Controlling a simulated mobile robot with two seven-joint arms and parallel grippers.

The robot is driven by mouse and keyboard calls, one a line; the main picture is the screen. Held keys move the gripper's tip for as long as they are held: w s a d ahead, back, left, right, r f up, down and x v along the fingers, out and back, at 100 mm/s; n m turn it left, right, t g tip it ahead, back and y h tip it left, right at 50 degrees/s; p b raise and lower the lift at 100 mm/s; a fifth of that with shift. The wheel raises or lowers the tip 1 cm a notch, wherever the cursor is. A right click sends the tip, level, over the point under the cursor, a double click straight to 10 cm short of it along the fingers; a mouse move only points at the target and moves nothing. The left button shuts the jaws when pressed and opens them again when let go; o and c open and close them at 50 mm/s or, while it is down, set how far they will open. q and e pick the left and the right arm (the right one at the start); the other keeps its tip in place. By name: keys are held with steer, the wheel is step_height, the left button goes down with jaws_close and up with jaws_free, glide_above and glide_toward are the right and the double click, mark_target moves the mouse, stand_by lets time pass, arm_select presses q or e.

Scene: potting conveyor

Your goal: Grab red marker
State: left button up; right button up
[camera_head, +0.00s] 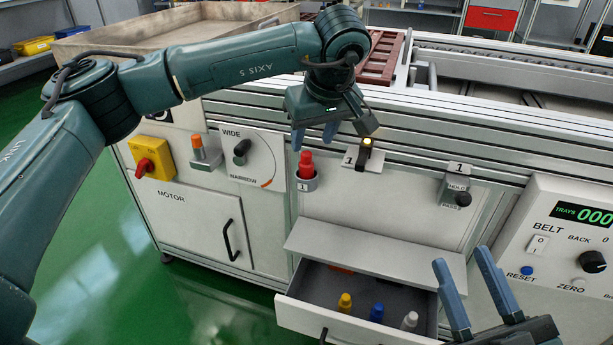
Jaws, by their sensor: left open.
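My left gripper (313,138) is open with blue fingers pointing down. It appears just above the red marker in the picture, and nothing is between its fingers. How far it is from the marker in depth I cannot tell. My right gripper (460,260) is at the lower right, its two fingers apart and empty, beside the open drawer.
The open drawer (300,313) holds a yellow marker (345,302), a blue one (377,312) and a white one (409,320), plus a partly hidden red-orange item (342,269).

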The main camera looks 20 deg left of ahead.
mark_target(307, 153)
arm_select(q)
steer(key=x, duration=0.1)
steer(key=b+x, duration=0.1)
steer(key=x, duration=0.1)
steer(key=shift+s+a+f, duration=0.1)
steer(key=shift+s+f, duration=0.05)
steer(key=shift+s, duration=0.05)
steer(key=shift+w+a+f+b, duration=0.15)
steer(key=shift+f+b, duration=0.15)
steer(key=shift+f, duration=0.05)
arm_select(e)
step_height(307, 153, up, 3)
steer(key=n+y, duration=0.2)
steer(key=shift+d+f+n+t, duration=0.1)
steer(key=shift+f+n+t, duration=0.05)
steer(key=shift+n+t, duration=0.25)
arm_select(q)
steer(key=shift+c, duration=0.5)
jaws_close()
